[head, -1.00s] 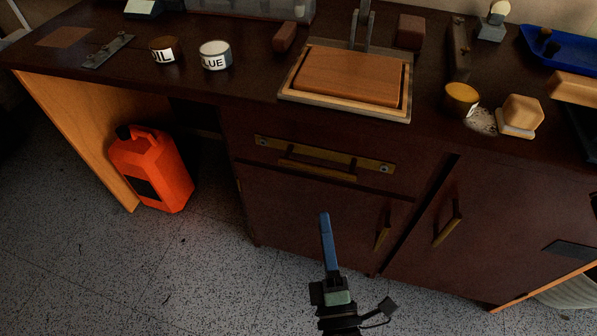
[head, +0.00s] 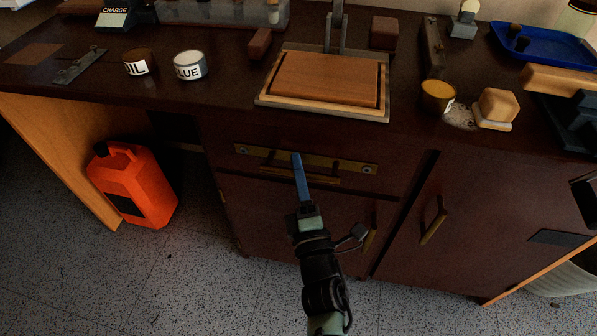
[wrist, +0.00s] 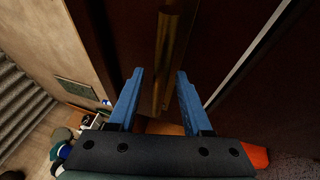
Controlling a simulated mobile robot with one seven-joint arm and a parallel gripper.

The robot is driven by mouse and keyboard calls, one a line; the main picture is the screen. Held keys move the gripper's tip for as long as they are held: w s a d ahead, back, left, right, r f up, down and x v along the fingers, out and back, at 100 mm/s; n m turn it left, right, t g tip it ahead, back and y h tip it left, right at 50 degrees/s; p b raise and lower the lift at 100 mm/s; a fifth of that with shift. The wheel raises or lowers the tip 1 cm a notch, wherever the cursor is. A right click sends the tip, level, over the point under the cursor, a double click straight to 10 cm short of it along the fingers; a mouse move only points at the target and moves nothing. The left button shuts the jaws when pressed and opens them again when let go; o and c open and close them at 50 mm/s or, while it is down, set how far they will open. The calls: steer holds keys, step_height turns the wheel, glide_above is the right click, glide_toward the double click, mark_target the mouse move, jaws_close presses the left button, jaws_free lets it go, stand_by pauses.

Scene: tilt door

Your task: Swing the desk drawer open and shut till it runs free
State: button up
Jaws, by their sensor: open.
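The dark brown desk drawer (head: 225,135) looks shut, flush with the desk front. Its brass bar handle (head: 325,179) runs across a brass plate screwed to the front. My gripper (head: 297,155) is in front of the drawer, its blue fingers overlapping the handle in the head view. In the wrist view my gripper (wrist: 159,75) is open. The brass handle (wrist: 166,60) runs lengthwise between the two blue fingers, with a gap on either side. Nothing shows gripped. I cannot tell how deep the handle lies between the fingers.
Below is a cupboard door with a brass handle (head: 370,232); another door handle (head: 434,220) is to the right. A red canister (head: 135,185) stands in the left kneehole. The desktop holds a wooden board (head: 325,78), tins and blocks. Speckled floor in front is clear.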

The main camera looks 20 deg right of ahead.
jaws_close()
stand_by(1.4)
